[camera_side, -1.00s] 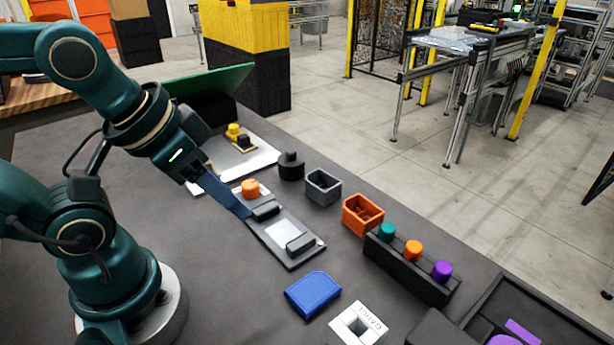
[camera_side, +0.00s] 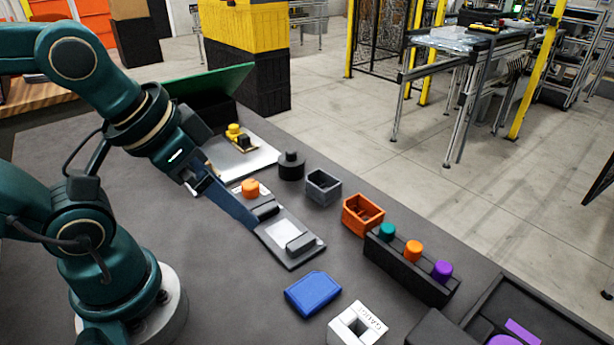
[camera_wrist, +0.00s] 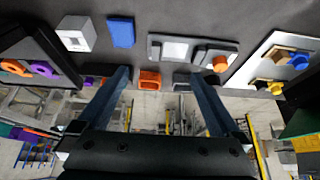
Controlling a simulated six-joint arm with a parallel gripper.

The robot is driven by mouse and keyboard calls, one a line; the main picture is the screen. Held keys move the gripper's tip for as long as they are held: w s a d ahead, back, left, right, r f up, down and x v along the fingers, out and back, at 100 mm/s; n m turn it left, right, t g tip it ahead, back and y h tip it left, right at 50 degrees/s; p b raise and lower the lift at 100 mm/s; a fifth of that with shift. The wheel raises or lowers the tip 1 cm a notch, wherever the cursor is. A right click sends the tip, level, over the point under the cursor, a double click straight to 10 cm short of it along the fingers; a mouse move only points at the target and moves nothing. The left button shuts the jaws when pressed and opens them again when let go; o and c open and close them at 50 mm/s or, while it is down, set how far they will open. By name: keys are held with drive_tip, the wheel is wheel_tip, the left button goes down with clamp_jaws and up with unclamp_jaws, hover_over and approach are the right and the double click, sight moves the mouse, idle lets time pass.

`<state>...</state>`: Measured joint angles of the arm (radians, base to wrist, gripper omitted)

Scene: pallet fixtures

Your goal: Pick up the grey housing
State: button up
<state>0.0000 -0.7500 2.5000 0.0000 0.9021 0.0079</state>
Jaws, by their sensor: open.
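The grey housing (camera_side: 323,187) is an open-topped square box on the dark table, between a black round part and an orange box in the side view. In the wrist view it (camera_wrist: 183,80) shows partly, between the two fingers. My gripper (camera_side: 246,214) is open, with nothing visible between its fingers. In the side view it is left of the housing and apart from it, with the near blue finger overlapping the grey fixture plate. Both spread fingers also show in the wrist view (camera_wrist: 164,73).
The grey fixture plate (camera_side: 276,253) has raised blocks and an orange knob (camera_side: 250,188). The orange box (camera_side: 363,214), black round part (camera_side: 291,166) and a rack of coloured pegs (camera_side: 410,272) stand near the housing. A blue block (camera_side: 313,294) and white gauge block (camera_side: 357,325) lie in front.

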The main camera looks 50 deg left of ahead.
drive_tip(key=w+r, duration=0.4)
drive_tip(key=g, duration=0.2)
hover_over(322, 180)
drive_tip(key=s+d, duration=0.3)
drive_tip(key=d, duration=0.1)
wheel_tip(322, 180, down, 7)
drive_tip(key=f, duration=0.3)
drive_tip(key=a+f+g, duration=0.1)
drive_tip(key=f, duration=0.3)
drive_tip(key=f+g, duration=0.1)
drive_tip(key=f, duration=0.2)
drive_tip(key=shift+w+a+f+n, duration=0.3)
drive_tip(key=shift+a, duration=0.05)
drive_tip(key=shift+w+f, duration=0.1)
drive_tip(key=shift+f, duration=0.55)
drive_tip(key=c, duration=1.1)
